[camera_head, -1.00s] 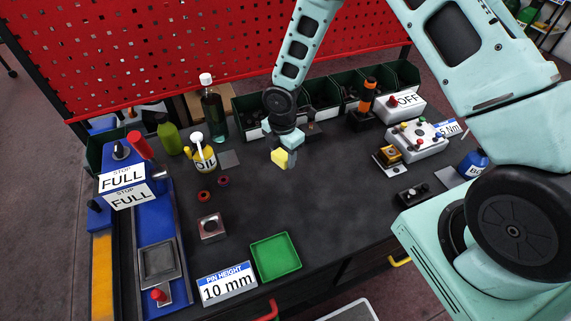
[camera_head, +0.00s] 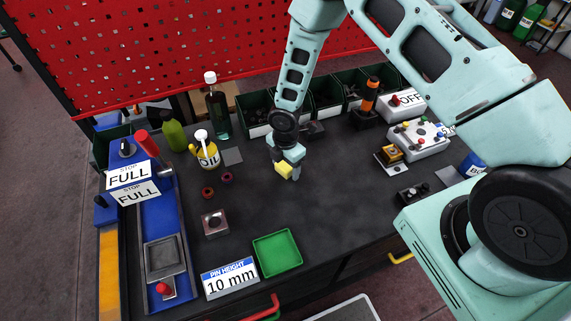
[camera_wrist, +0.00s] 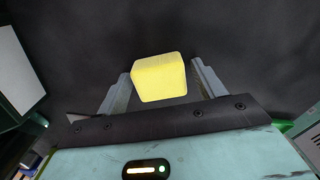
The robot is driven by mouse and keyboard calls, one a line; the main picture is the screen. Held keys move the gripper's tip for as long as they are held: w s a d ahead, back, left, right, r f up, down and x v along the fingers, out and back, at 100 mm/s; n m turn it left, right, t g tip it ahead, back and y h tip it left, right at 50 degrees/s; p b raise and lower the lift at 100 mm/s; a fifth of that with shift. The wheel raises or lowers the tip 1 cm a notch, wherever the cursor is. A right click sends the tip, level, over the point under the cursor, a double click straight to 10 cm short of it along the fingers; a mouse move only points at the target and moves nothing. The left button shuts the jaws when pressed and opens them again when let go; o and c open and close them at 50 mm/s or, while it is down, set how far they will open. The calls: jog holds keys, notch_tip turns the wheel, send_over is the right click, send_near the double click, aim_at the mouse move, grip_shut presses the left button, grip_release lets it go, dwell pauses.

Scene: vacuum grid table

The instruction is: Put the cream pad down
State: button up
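A small yellow block (camera_head: 284,169) is between the fingertips of my gripper (camera_head: 287,171), over the middle-back of the dark table. It is the only thing near cream in colour that I see, and it looks more like a block than a thin pad.
Dark table (camera_head: 330,200) is clear around the block. A green tray (camera_head: 278,253) and a "10 mm" sign (camera_head: 230,280) are at the front. An oil can (camera_head: 207,153), bottle (camera_head: 217,110) and green bins (camera_head: 325,92) stand behind. A white button box (camera_head: 420,138) is at right.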

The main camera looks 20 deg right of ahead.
notch_tip(320, 180, up, 12)
jog(key=b, duration=0.4)
jog(key=s+a+r+m, duration=0.5)
jog(key=s+r+m, duration=0.1)
jog(key=s+r, duration=0.55)
jog(key=s+r+m, duration=0.4)
jog(key=s, duration=0.3)
jog(key=s+a+r+m, duration=0.1)
jog(key=s+r+m, duration=0.2)
jog(key=s, duration=0.5)
jog(key=shift+s+a+r+m+y, duration=0.2)
jog(key=shift+r+m+y, duration=0.15)
jog(key=shift+m, duration=0.55)
notch_tip(320, 180, down, 8)
jog(key=b, duration=0.7)
jog(key=shift+b, duration=0.4)
jog(key=shift+f, duration=0.1)
